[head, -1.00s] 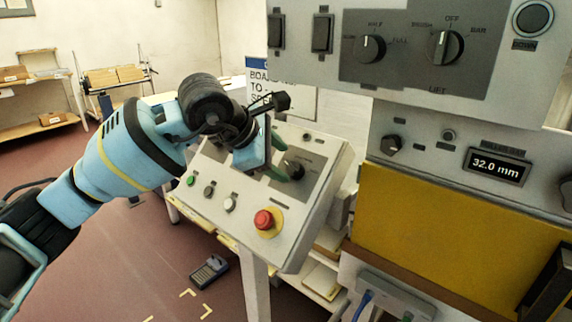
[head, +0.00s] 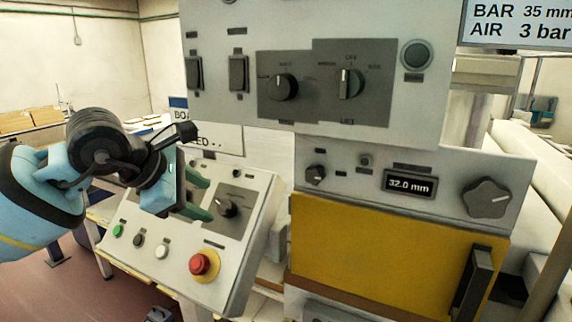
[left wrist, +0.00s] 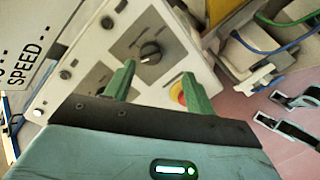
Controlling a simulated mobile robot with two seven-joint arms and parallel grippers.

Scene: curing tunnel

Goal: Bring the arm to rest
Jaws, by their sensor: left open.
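My left arm comes in from the left in the head view. Its gripper (head: 207,197) is open, with two green fingers apart and nothing between them. The fingers point at a black rotary knob (head: 226,207) on a tilted control panel (head: 170,275). In the left wrist view the gripper (left wrist: 158,74) shows the same knob (left wrist: 150,52) ahead of the fingertips, with a gap that looks small. Whether a fingertip touches the panel I cannot tell. My right gripper is in neither view.
The tilted panel carries a red emergency button (head: 204,263) and several small buttons. Right of it stands a taller machine with dark knobs, a display (head: 410,184) reading 32.0 mm and a yellow panel (head: 385,250). A shelf with boxes (head: 30,118) stands far left.

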